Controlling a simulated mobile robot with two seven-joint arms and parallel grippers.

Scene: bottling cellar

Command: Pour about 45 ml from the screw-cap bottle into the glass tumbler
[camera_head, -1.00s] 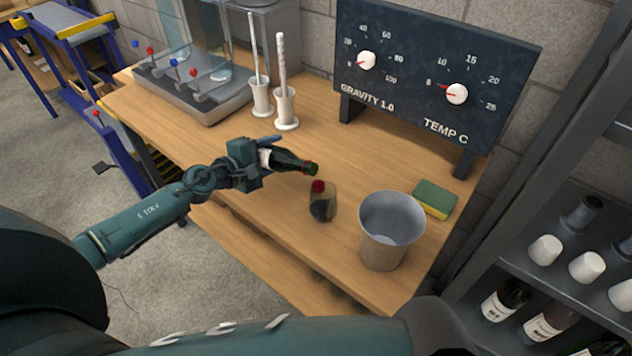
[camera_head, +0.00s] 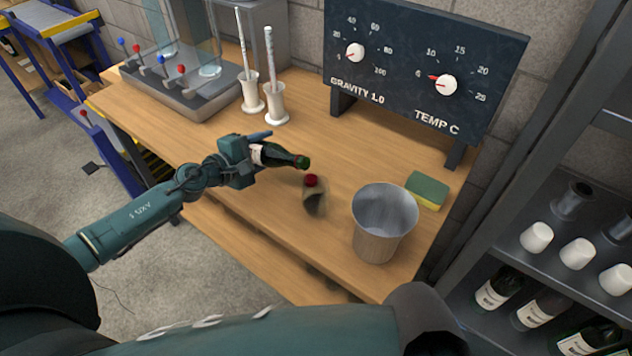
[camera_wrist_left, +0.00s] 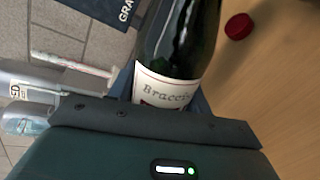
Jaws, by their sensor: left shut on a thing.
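My left gripper (camera_head: 250,158) is shut on the dark green screw-cap bottle (camera_head: 281,155), which also fills the middle of the left wrist view (camera_wrist_left: 180,45) with its white label. The bottle lies almost level, its uncapped mouth pointing right and slightly down. The small glass tumbler (camera_head: 315,203) stands on the bench just below and right of the mouth. Its lower part looks dark, but it is blurred and I cannot tell the level. A red cap (camera_head: 311,180) shows at the tumbler's far rim; in the left wrist view the cap (camera_wrist_left: 238,27) lies on the wood. My right gripper is out of view.
A grey metal bucket (camera_head: 384,222) stands right of the tumbler, with a green and yellow sponge (camera_head: 427,190) behind it. A dial board (camera_head: 420,75) stands at the back. White holders (camera_head: 275,104) with rods and a filler machine (camera_head: 185,90) are at back left. Bench between them is clear.

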